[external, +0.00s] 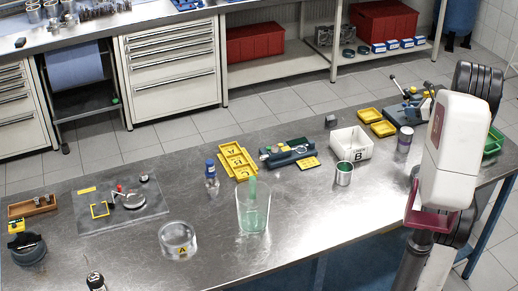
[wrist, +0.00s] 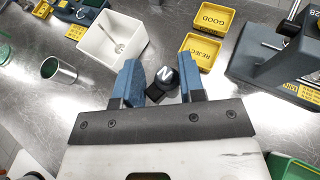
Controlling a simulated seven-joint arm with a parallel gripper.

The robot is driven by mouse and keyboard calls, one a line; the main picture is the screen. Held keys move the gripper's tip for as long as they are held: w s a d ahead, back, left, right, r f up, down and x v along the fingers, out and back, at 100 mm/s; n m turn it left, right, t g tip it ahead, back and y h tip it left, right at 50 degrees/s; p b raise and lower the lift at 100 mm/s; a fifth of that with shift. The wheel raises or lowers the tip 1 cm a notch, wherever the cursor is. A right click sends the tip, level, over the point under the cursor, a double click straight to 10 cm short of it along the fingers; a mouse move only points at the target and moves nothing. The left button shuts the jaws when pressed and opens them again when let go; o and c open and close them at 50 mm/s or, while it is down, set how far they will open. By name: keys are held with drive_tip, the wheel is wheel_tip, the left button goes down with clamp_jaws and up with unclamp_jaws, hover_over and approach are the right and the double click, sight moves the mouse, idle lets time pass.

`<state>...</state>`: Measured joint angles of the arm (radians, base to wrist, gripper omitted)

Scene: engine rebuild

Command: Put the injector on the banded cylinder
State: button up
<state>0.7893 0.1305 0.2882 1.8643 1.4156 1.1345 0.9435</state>
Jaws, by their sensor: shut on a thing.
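My gripper (wrist: 160,76) is shut on a dark piece with a rounded top marked N (wrist: 166,76), between its two blue fingers. I cannot tell for certain that it is the injector. In the external view my arm hides the fingers and the held piece. A small cylinder with a dark purple band (external: 404,141) stands upright by the yellow trays; it is not clearly seen in the wrist view. A clear round vessel with a yellow label (external: 178,240) stands at the front left.
A white box marked B (external: 362,152) stands beside an open tin (external: 344,176). Yellow GOOD (wrist: 210,18) and REJECT (wrist: 202,49) trays lie ahead of the gripper. A dark bench tool (wrist: 285,60) is to their right. A tall glass (external: 253,212) stands mid-table, with bare metal around it.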

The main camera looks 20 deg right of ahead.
sight(409, 119)
drive_tip(key=shift+w+d, duration=0.15)
drive_tip(key=shift+w, duration=0.15)
drive_tip(key=shift+f, duration=1.75)
drive_tip(key=shift+f, duration=0.1)
drive_tip(key=o, duration=0.9)
drive_tip(key=shift+o, duration=0.2)
drive_tip(key=v, duration=1.2)
